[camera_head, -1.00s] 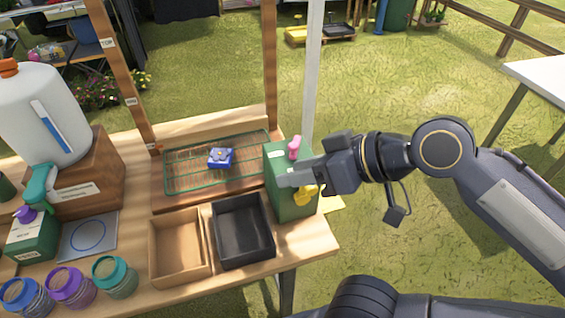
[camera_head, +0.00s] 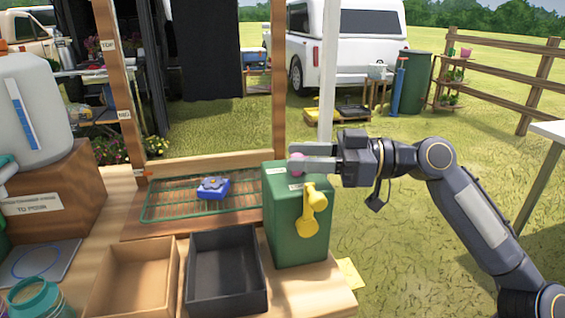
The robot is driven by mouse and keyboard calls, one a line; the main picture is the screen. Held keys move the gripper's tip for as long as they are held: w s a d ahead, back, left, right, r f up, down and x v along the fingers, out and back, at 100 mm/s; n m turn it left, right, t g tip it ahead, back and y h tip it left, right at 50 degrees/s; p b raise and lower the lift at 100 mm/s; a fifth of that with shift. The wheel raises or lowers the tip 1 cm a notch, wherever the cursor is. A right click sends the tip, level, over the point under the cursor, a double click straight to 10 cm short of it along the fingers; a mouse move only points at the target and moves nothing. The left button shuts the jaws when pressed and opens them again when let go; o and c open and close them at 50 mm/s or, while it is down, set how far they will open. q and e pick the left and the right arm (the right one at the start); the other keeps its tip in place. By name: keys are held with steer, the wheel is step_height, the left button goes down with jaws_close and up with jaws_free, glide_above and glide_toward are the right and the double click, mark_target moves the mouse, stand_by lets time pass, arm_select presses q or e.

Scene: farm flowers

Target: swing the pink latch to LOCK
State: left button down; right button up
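The green box (camera_head: 298,226) stands at the right end of the wooden table, with white labels on its top and front. The pink latch (camera_head: 297,158) is on top of the box, partly hidden by the fingers of my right gripper (camera_head: 305,157). The fingers reach in from the right, a little apart, one on the far side and one on the near side of the pink latch. I cannot tell whether they press on it. A yellow latch (camera_head: 310,210) hangs on the box's front face. The label words are too small to read. My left gripper is out of view.
A black tray (camera_head: 227,298) and a wooden tray (camera_head: 134,300) are left of the box. A blue object (camera_head: 213,187) lies on the green wire rack (camera_head: 165,203) behind them. A pale post (camera_head: 328,70) rises behind the box. Open grass lies to the right.

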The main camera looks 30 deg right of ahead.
mark_target(286, 175)
steer(key=x, duration=0.4)
steer(key=shift+s, duration=0.1)
jaws_close()
steer(key=shift+s+d+n+g+y, duration=0.15)
steer(key=shift+n+g+y, duration=0.25)
steer(key=shift+n+g, duration=0.25)
steer(key=shift+s+d+n+g+y, duration=0.1)
steer(key=shift+s+n+g+y, duration=0.1)
steer(key=shift+n+g+y, duration=0.45)
